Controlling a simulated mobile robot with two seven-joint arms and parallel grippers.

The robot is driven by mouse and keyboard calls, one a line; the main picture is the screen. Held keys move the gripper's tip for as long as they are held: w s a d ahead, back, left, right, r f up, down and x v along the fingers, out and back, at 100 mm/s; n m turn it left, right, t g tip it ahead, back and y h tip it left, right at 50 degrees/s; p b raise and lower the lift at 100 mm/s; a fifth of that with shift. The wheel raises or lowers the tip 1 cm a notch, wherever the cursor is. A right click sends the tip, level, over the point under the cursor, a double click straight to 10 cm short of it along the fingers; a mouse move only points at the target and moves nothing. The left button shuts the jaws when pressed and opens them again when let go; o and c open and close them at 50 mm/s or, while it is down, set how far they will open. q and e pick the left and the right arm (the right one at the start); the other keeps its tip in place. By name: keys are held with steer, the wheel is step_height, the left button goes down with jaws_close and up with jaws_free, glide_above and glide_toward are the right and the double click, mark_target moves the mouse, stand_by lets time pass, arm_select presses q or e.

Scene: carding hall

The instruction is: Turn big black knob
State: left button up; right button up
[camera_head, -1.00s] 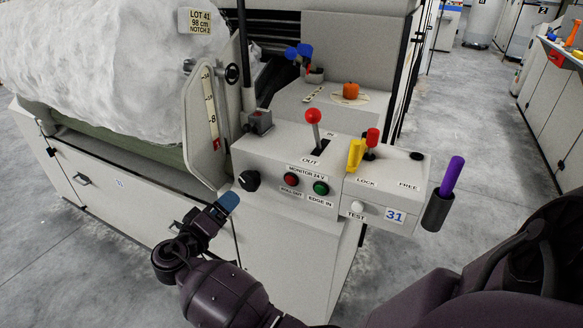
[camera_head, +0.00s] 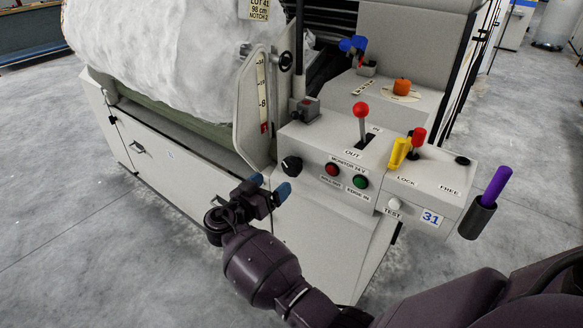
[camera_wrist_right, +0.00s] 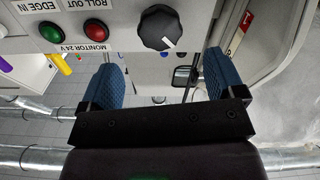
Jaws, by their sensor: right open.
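The big black knob (camera_head: 291,166) is on the front face of the grey control box, left of the red and green buttons. In the right wrist view the knob (camera_wrist_right: 159,28) shows a white pointer line and lies just beyond the fingertips, about midway between them. My right gripper (camera_head: 269,187) is open and empty, with blue fingertips just below and left of the knob, apart from it. In the wrist view the gripper's two blue fingers (camera_wrist_right: 163,76) are spread wide. My left gripper is not in view.
The red button (camera_head: 332,169) and green button (camera_head: 360,181) are right of the knob. Above stand a red-topped lever (camera_head: 362,110) and a yellow piece (camera_head: 398,153). A purple-handled item (camera_head: 496,185) sits in a holder at right. A white roll (camera_head: 165,65) lies at left.

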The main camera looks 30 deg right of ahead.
mark_target(289, 170)
steer(key=x, duration=0.9)
steer(key=shift+c, duration=0.3)
steer(key=c, duration=0.9)
steer(key=shift+o, duration=0.2)
steer(key=shift+n, duration=0.4)
steer(key=n, duration=0.3)
steer(key=shift+n, duration=2.5)
steer(key=shift+p, duration=0.3)
